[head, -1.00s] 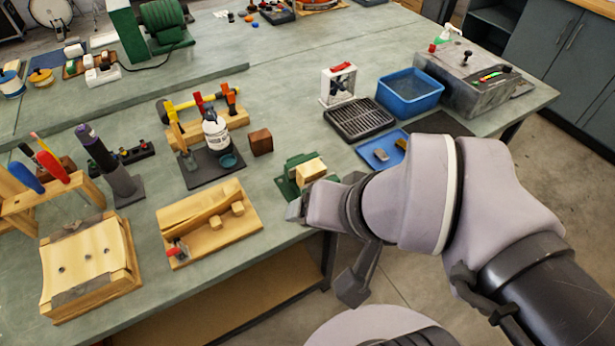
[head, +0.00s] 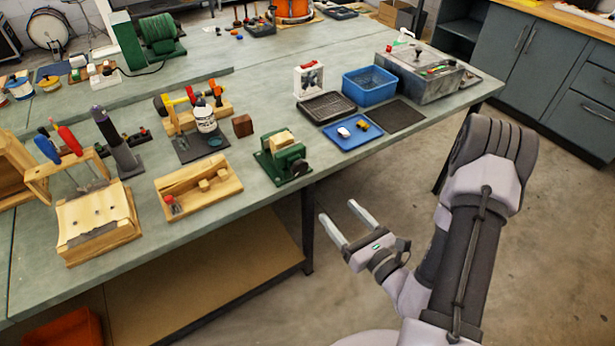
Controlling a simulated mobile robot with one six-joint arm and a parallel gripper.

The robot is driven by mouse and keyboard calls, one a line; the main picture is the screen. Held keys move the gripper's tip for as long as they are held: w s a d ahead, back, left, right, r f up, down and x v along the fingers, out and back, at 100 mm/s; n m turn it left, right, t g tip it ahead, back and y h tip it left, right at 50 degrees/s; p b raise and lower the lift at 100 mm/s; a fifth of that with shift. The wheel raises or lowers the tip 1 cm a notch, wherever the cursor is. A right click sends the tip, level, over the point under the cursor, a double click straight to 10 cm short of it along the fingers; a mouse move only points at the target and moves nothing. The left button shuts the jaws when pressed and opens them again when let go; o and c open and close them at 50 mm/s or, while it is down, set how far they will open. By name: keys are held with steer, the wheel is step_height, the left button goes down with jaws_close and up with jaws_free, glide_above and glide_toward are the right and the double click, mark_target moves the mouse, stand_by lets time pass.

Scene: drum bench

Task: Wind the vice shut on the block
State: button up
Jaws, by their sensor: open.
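The green vice (head: 292,166) stands at the front edge of the bench, its screw end facing the edge. A pale wooden block (head: 282,139) sits at the top of the vice, between its jaws as far as I can see. Whether the jaws touch the block is too small to tell, and the winding handle is not clear. My gripper (head: 342,222) is open and empty. It is in front of the bench, below and to the right of the vice, over the floor and clear of the vice.
A wooden tray (head: 228,187) lies left of the vice, and a small dark wooden cube (head: 243,125) behind it. A blue tray (head: 353,143) with small items is to the right. The bench leg (head: 307,230) stands below the vice. The floor at right is free.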

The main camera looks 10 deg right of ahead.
mark_target(301, 170)
steer(key=x, duration=0.5)
steer(key=b+x, duration=0.1)
steer(key=x, duration=1.1)
steer(key=shift+s+a, duration=0.1)
steer(key=shift+a, duration=0.2)
steer(key=c, duration=1.4)
steer(key=shift+o, duration=0.2)
